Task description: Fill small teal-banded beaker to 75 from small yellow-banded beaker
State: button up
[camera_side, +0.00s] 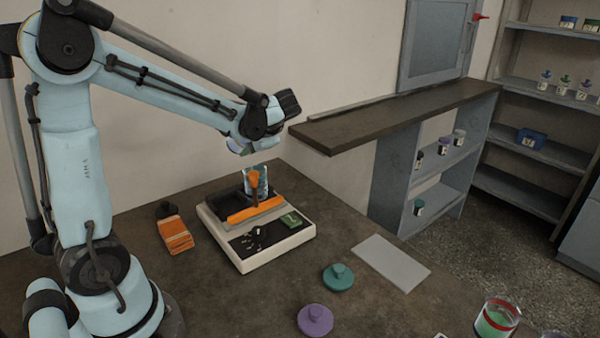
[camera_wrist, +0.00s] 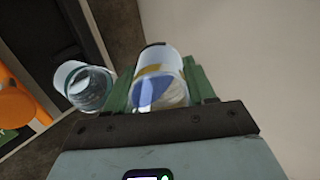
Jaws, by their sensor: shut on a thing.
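My gripper (camera_wrist: 160,88) is shut on a small clear beaker (camera_wrist: 158,65); a yellow band and something blue inside it show in the wrist view. It looks tilted, but the level inside is not readable.
A teal lid (camera_side: 338,279), a purple lid (camera_side: 315,321) and a grey plate (camera_side: 391,262) lie on the table. A red-banded jar (camera_side: 496,319) stands at the front right. A counter (camera_side: 400,112) and shelves are behind.

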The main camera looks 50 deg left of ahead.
jog(key=shift+f+y, duration=0.4)
jog(key=shift+y, duration=0.6)
dwell(2.5)
jog(key=shift+d, duration=0.1)
jog(key=shift+s+r+h, duration=0.1)
jog(key=shift+r+h, duration=0.5)
jog(key=shift+h, duration=0.3)
jog(key=shift+f+h, duration=0.4)
jog(key=shift+h, duration=0.5)
jog(key=shift+a+r+h, duration=0.4)
jog(key=shift+r+h, duration=0.05)
jog(key=shift+h, duration=0.25)
jog(key=a+f+h, duration=0.5)
jog(key=f+h, duration=0.2)
jog(key=f, duration=0.1)
jog(key=shift+a+t+h, duration=0.2)
jog(key=shift+t+h, duration=0.1)
jog(key=shift+t, duration=0.1)
jog(key=shift+s+f, duration=0.1)
jog(key=shift+s, duration=0.05)
